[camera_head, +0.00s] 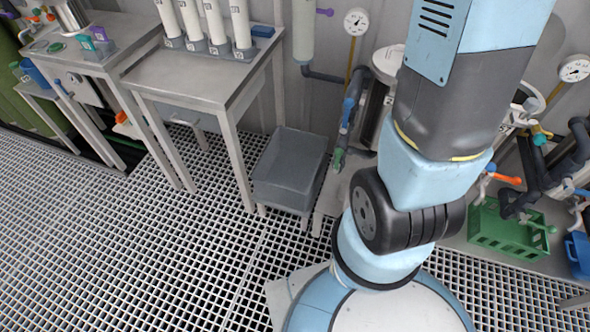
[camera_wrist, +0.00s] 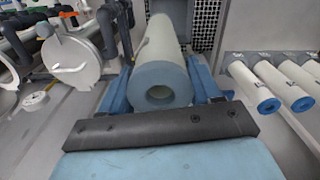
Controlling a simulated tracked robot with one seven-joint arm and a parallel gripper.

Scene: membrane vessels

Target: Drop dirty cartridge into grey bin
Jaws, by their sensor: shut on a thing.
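My gripper (camera_wrist: 162,88) is shut on a cartridge (camera_wrist: 160,45) in the wrist view. The cartridge has a cream tube and a blue end cap with a round hole, and it lies between the two blue fingers with its cap toward the camera. My gripper and the held cartridge are not visible in the head view.
Several pale cartridges (camera_head: 215,25) stand on the steel table (camera_head: 195,75); several with blue ends (camera_wrist: 265,85) show at right in the wrist view. A green crate (camera_head: 508,232) and pipes with valves are at right. A round vessel (camera_wrist: 72,58) is at left in the wrist view. The grating floor (camera_head: 100,240) is clear at left.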

